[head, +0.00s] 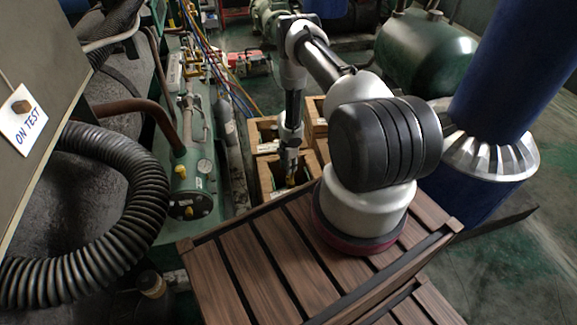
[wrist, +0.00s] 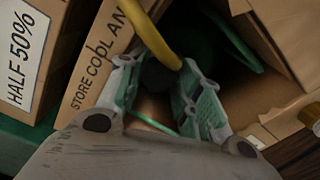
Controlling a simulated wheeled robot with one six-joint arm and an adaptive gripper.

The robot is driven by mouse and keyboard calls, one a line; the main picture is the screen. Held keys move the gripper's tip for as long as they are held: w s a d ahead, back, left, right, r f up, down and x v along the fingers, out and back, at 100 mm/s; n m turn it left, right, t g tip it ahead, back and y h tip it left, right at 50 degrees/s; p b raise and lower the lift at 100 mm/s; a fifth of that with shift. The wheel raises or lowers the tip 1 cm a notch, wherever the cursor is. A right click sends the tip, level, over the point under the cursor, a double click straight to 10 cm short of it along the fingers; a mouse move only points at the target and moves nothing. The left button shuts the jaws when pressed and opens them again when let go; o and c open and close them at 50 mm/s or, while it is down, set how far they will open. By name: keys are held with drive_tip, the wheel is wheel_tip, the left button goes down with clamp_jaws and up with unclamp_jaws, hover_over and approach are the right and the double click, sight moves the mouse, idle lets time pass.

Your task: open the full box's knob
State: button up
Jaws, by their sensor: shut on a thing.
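My gripper (wrist: 157,84) reaches down into an open cardboard box (wrist: 254,90) and is shut on a dark round knob (wrist: 159,73). The knob is mostly hidden between the green finger pads, and how far it is turned cannot be told. A yellow hose (wrist: 150,32) passes just beyond the fingertips. The box flap reads "STORE COOL AN…"; no fill label for this box is legible. In the head view my gripper (head: 291,167) is small, at the front box (head: 266,183).
A neighbouring box labelled "HALF 50%" (wrist: 28,55) stands at left in the wrist view. A green tank (head: 188,190) with a gauge stands left of the boxes. A slatted wooden top (head: 245,260) is in front. A blue column (head: 500,75) stands at right.

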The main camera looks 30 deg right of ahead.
drive_tip(key=shift+n, duration=0.5)
drive_tip(key=o, duration=1)
drive_tip(key=shift+c, duration=0.2)
